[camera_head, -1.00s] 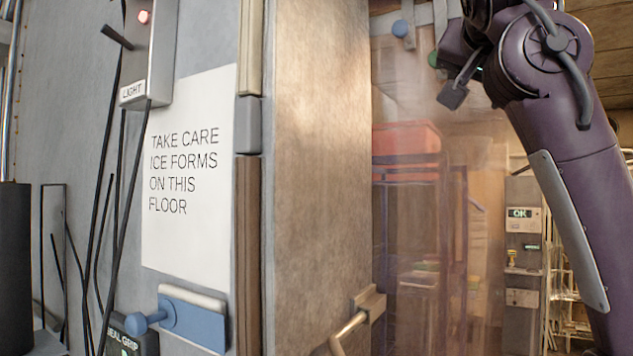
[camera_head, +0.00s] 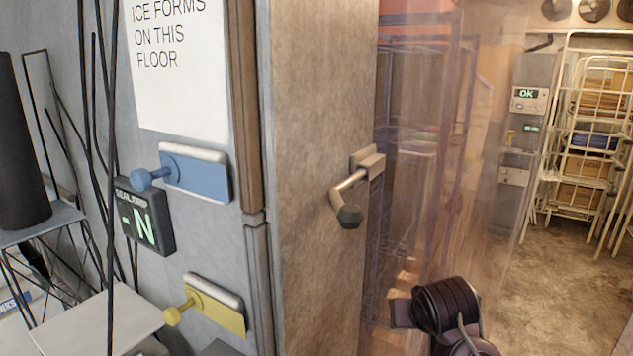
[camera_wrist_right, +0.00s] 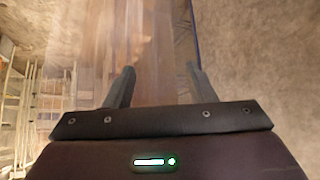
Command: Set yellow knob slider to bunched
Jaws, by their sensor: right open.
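The yellow knob slider (camera_head: 215,310) is low on the grey wall, left of the door edge, in the head view. Its round yellow knob (camera_head: 172,316) sticks out at the left end of a yellow plate with a pale top. A clear strip curtain (camera_head: 430,190) hangs in the doorway to the right. Part of my right arm (camera_head: 447,308) shows at the bottom, right of the slider and well apart from it. In the right wrist view my right gripper (camera_wrist_right: 158,85) is open and empty, with the curtain beyond its fingers. My left gripper is not in view.
A blue knob slider (camera_head: 195,175) is above the yellow one, with a dark display (camera_head: 143,220) showing N between them. A door handle (camera_head: 348,200) juts from the door face. Black cables and a pale table (camera_head: 95,325) stand at left. Racks (camera_head: 590,140) stand beyond the doorway; floor there is clear.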

